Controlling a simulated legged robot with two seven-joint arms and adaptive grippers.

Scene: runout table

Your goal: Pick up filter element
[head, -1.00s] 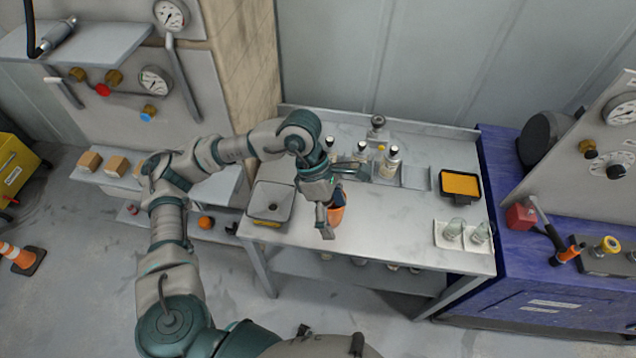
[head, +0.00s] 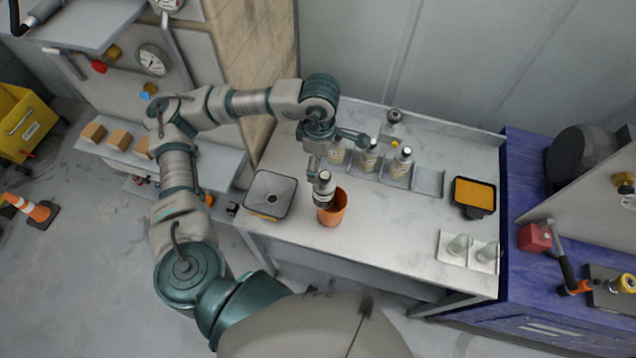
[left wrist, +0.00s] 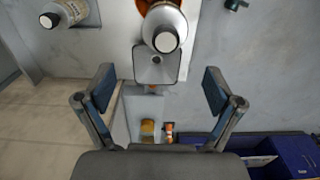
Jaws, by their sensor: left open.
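No part is clearly marked as the filter element; an orange pad in a black frame (head: 474,192), at the right of the bench, may be it. My left gripper (head: 314,160) is over the left part of the bench, well away from that pad. Its two fingers (left wrist: 160,90) are spread in the left wrist view, with nothing held between them. A grey bottle (head: 323,188) appears in or just behind an orange cup (head: 334,212) near the gripper. The bottle also shows in the left wrist view (left wrist: 163,25). My right gripper is out of view.
A grey box (head: 270,194) with a round dark spot sits left of the cup. Several bottles (head: 368,158) stand in a row at the back, beside an empty slot (head: 429,182). A white tray (head: 444,245) holds two glasses. The bench (head: 395,220) is clear in the middle.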

